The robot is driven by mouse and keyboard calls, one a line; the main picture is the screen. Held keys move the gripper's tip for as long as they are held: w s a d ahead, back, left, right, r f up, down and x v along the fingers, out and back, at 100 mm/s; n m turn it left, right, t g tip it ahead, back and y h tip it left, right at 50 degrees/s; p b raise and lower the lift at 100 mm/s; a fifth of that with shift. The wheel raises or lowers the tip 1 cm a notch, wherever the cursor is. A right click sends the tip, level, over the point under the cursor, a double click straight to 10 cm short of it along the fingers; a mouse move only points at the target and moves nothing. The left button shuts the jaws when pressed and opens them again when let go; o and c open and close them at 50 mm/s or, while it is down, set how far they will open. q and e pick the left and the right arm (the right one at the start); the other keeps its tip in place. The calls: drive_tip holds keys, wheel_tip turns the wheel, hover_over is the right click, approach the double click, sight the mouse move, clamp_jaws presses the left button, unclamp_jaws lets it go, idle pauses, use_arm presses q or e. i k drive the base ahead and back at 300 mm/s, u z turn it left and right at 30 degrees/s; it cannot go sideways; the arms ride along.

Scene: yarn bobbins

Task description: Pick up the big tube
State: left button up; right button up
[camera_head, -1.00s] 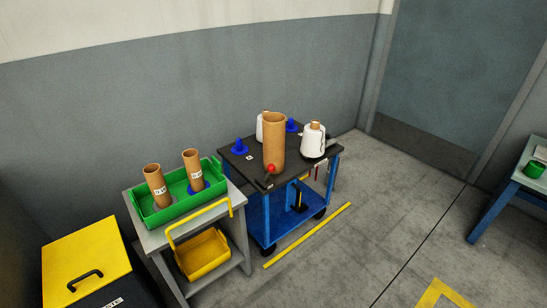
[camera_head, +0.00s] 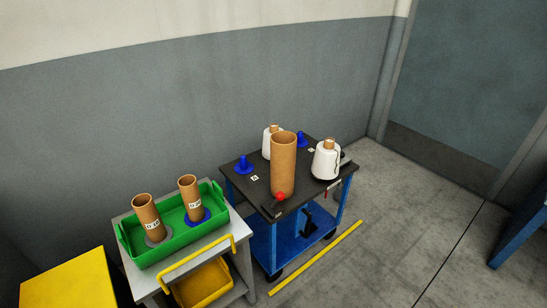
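The big tube (camera_head: 283,165) is a tall brown cardboard cylinder. It stands upright near the front of the black top (camera_head: 248,188) of a blue cart. A red knob (camera_head: 280,196) shows at its foot. Two smaller brown tubes, one on the left (camera_head: 146,216) and one on the right (camera_head: 190,198), stand in a green tray (camera_head: 167,258) and carry white labels. Neither of my grippers shows in the head view.
White yarn bobbins stand behind (camera_head: 267,148) and to the right (camera_head: 326,161) of the big tube. Blue pegs (camera_head: 243,165) sit on the cart top. The green tray is on a grey table with a yellow bin (camera_head: 203,283) below. A yellow strip (camera_head: 316,258) lies on open floor.

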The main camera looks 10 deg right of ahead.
sight(283, 166)
drive_tip(key=z, duration=0.55)
drive_tip(key=i, duration=0.95)
drive_tip(key=z, duration=0.85)
